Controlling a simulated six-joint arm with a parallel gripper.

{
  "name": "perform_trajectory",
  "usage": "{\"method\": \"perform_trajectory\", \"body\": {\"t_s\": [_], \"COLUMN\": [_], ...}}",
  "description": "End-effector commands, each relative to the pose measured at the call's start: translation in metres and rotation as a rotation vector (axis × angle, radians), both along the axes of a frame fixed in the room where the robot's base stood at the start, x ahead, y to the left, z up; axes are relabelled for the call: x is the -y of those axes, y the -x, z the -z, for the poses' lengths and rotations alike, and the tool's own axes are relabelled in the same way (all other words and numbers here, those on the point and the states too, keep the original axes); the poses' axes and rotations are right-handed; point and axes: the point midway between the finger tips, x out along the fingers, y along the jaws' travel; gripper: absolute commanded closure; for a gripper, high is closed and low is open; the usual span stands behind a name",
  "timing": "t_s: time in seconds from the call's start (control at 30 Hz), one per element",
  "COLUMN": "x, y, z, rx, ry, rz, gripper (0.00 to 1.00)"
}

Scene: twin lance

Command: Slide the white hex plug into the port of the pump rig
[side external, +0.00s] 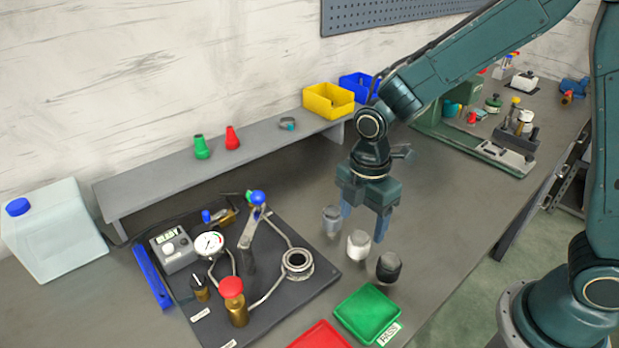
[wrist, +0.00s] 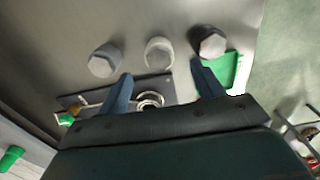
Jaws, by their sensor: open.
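The white hex plug (side external: 358,247) stands upright on the bench, between a grey plug (side external: 331,219) and a black plug (side external: 388,267). In the wrist view the white plug (wrist: 159,52) lies ahead of the gap between my fingertips, with the grey plug (wrist: 104,61) left and the black plug (wrist: 210,43) right. My gripper (side external: 364,224) is open and empty, fingers pointing down, above and behind the white plug in the side view. The pump rig (side external: 319,291) is a dark board; its round metal port (side external: 297,261) looks empty. The port (wrist: 150,100) is partly hidden by my gripper in the wrist view.
On the rig stand a red-knobbed brass valve (side external: 233,298), a gauge (side external: 208,243) and a blue-topped lever (side external: 253,218). A green tray (side external: 368,313) and a red tray (side external: 320,337) lie in front. A raised shelf (side external: 160,185) runs behind. Bench right of the plugs is clear.

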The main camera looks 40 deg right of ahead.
Motion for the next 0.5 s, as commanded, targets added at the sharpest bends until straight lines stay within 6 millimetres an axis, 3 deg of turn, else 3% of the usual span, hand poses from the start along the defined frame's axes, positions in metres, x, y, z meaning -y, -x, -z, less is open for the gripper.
{"method": "perform_trajectory", "body": {"t_s": [0.2,0.5], "x": [0.000,0.000], "y": [0.000,0.000], "z": [0.022,0.026], "rx": [-0.001,0.000], "ry": [0.000,0.000], "rz": [0.000,0.000], "gripper": [0.33,0.33]}}
